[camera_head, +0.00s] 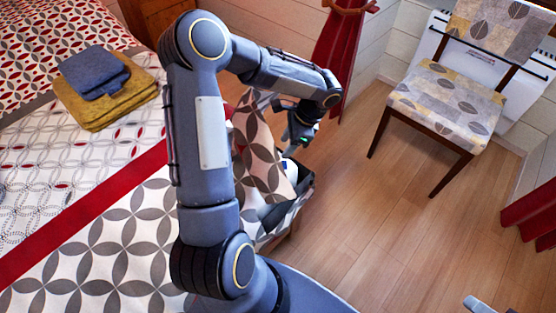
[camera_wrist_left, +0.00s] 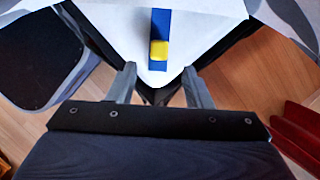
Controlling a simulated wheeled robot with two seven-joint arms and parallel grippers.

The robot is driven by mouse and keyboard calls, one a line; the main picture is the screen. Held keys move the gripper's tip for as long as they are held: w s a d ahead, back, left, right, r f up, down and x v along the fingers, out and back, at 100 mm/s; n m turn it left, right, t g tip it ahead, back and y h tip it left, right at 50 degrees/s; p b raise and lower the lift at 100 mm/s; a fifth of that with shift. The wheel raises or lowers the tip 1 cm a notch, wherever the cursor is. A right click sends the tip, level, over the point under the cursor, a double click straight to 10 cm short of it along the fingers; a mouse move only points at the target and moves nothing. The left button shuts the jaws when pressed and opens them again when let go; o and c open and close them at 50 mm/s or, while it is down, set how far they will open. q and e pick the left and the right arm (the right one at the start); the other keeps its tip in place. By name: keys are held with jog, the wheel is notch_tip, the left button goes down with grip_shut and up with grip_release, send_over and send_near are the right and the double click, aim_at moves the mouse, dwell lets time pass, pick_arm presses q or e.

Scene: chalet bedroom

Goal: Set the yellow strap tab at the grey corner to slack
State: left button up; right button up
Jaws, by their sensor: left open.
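The yellow strap tab (camera_wrist_left: 159,50) sits on a blue strap (camera_wrist_left: 160,24) in the left wrist view, toward the strap's lower end. The strap lies on a white corner panel (camera_wrist_left: 205,28) with grey edging on either side. My left gripper (camera_wrist_left: 159,84) is open and empty, its two fingers apart just below the tab and not touching it. In the head view the left gripper (camera_head: 300,138) reaches down over the bed's corner, where white and grey cloth (camera_head: 298,192) shows. The tab cannot be made out there. A small grey tip (camera_head: 478,303) at the lower right may be my right gripper.
The patterned bed cover (camera_head: 262,150) hangs beside the gripper. Folded blue and yellow cloths (camera_head: 105,88) lie on the bed. A patterned chair (camera_head: 448,95) stands at the right, and a red curtain (camera_head: 342,50) hangs behind. The wooden floor (camera_head: 375,215) between is clear.

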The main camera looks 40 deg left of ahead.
aim_at(277, 158)
pick_arm(q)
jog(key=b+x, duration=0.1)
jog(key=x, duration=0.6)
jog(key=shift+c, duration=0.4)
grip_shut()
